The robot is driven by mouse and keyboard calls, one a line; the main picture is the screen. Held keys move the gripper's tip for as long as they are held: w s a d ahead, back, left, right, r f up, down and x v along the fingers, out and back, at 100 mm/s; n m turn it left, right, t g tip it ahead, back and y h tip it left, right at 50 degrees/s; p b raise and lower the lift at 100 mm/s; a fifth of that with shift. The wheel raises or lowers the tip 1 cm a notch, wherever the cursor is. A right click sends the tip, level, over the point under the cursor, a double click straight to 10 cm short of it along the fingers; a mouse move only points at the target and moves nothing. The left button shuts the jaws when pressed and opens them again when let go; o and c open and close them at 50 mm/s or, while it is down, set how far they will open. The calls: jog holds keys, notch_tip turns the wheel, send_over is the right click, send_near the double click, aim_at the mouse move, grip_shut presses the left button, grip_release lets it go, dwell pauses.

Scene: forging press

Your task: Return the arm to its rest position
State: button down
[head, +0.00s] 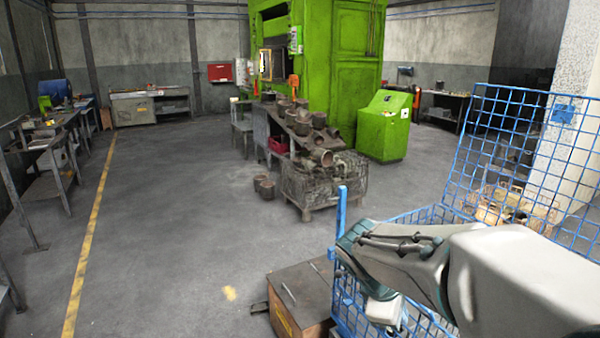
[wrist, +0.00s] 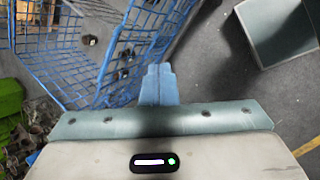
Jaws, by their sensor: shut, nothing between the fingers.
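My arm (head: 420,262) reaches in from the lower right of the head view, bent over the blue wire cage. In the wrist view my gripper (wrist: 158,72) shows as two blue fingers pressed together, shut and empty. It points toward the cage (wrist: 70,45) and the grey floor beside it. I cannot tell how far the fingertips are from the cage.
The blue wire cage (head: 520,125) stands close around my arm at the right. A brown box (head: 300,297) sits on the floor left of it. A mesh bin (head: 325,188) and green press (head: 345,60) stand farther back.

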jog(key=s+a+m+y, duration=0.2)
jog(key=s+m, duration=0.4)
jog(key=s+a+m+t+y, duration=0.1)
jog(key=s+a+m+y, duration=0.1)
jog(key=s+m, duration=0.4)
jog(key=shift+a+f+y, duration=0.25)
jog(key=shift+f+y, duration=0.2)
jog(key=shift+y, duration=0.25)
